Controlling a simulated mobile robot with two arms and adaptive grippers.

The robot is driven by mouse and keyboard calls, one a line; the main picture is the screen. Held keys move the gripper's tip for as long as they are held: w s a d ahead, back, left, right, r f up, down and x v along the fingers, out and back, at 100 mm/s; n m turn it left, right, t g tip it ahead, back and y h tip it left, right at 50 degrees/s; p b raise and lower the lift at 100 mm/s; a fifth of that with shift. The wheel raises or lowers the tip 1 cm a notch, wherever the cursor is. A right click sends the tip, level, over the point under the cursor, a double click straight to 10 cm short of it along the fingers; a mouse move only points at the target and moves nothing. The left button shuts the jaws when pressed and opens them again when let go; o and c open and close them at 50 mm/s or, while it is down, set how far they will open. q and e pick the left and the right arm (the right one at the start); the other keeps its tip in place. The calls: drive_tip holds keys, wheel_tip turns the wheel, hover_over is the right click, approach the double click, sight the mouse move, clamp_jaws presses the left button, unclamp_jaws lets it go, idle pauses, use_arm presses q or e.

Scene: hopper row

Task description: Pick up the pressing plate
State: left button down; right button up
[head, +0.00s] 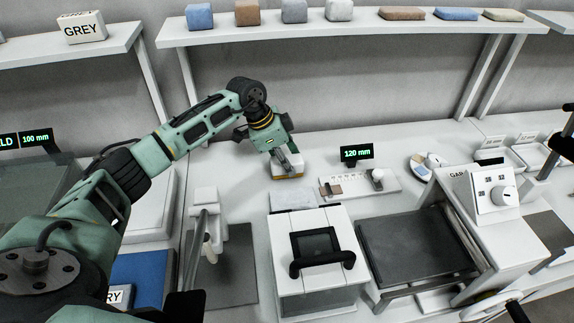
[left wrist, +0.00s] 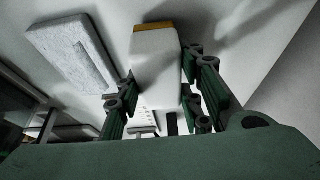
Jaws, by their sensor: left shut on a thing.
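My left gripper (head: 288,160) is over the back of the white worktop, left of the 120 mm display. It is shut on a white block with an orange-brown edge, which I take to be the pressing plate (head: 288,175). In the left wrist view the plate (left wrist: 155,55) sits between the fingers of the gripper (left wrist: 158,100), its brownish edge away from the palm. The fingers hide part of its sides. I cannot tell whether it touches the worktop.
A pale grey slab (head: 293,198) lies just in front of the plate. A white box with a black handle (head: 322,262) stands nearer. A small tray (head: 360,183) and the 120 mm display (head: 357,153) are to the right. A shelf (head: 340,30) with several blocks runs above.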

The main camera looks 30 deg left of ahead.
sight(291, 158)
use_arm(q)
wheel_tip(291, 158, up, 3)
drive_tip(key=shift+w+r+b, duration=0.1)
drive_tip(key=shift+b, duration=0.5)
drive_tip(key=s+d+r+b, duration=0.2)
drive_tip(key=s+d+r, duration=0.5)
drive_tip(key=s+d, duration=0.1)
drive_tip(key=shift+d+r, duration=0.2)
drive_tip(key=shift+d, duration=0.15)
drive_tip(key=c, duration=1.8)
unclamp_jaws()
clamp_jaws()
